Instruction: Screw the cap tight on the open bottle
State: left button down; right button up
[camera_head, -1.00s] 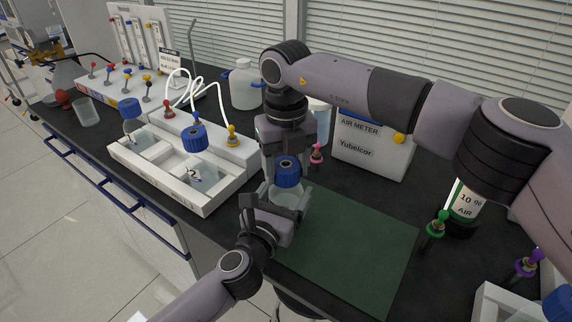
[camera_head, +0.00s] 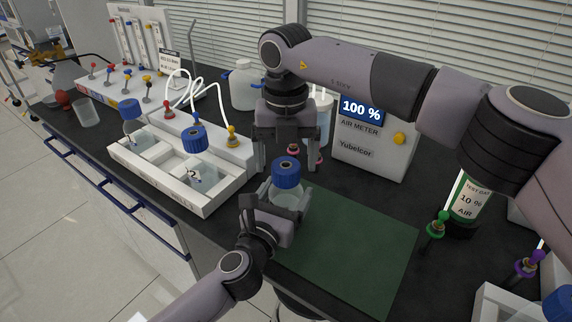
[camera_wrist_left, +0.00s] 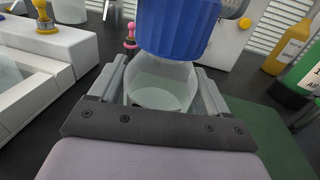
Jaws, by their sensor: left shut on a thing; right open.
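The clear bottle (camera_head: 285,193) stands upright at the left back corner of the green mat (camera_head: 350,245), with the blue cap (camera_head: 287,172) sitting on its mouth. How tight the cap is I cannot tell. My left gripper (camera_head: 276,204) is shut on the bottle's body from the front. In the left wrist view, the bottle (camera_wrist_left: 160,84) is between its two fingers and the blue cap (camera_wrist_left: 176,28) is above them. My right gripper (camera_head: 286,165) points down from above, open, with its fingers spread on either side just behind and above the cap, apart from it.
A white tray rack (camera_head: 205,208) with blue-capped bottles stands to the left. A white air meter (camera_head: 372,150) reading 100 % stands behind the mat. A green-labelled gas bottle (camera_head: 466,203) and coloured valves are at the right. Most of the mat is clear.

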notch_tip(320, 180, up, 10)
jog(key=shift+f, duration=0.15)
pick_arm(q)
grip_release()
jog(key=shift+v, duration=3.6)
